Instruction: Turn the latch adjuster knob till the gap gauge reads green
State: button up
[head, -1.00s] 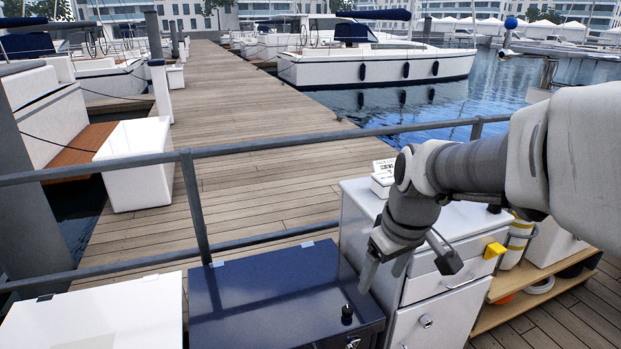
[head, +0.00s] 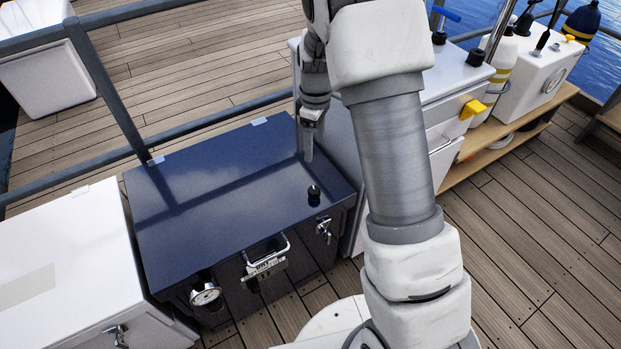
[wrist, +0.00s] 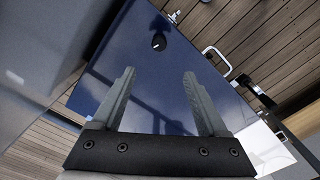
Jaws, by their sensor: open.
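The small black knob (head: 314,194) stands on the dark blue box lid (head: 215,185), near its front right corner. It also shows in the wrist view (wrist: 158,42), with a white mark on it. The round gauge (head: 205,295) is on the box's front at the left; its reading is too small to tell. My gripper (head: 308,150) is above the lid's right side, behind the knob in the head view. In the wrist view my gripper (wrist: 158,78) is open and empty, with the knob beyond the fingertips, apart from them.
A metal handle (head: 266,255) and a latch (head: 324,230) are on the blue box's front. A white box (head: 60,260) stands to the left. A white cabinet (head: 455,85) with a yellow part stands to the right. A railing (head: 110,90) runs behind.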

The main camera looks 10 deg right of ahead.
aim_at(314, 190)
notch_tip(314, 190, down, 18)
jog(key=b, duration=0.4)
jog(key=shift+w+r+b, duration=0.1)
jog(key=shift+r+b, duration=0.05)
jog(key=shift+b, duration=0.15)
grip_shut()
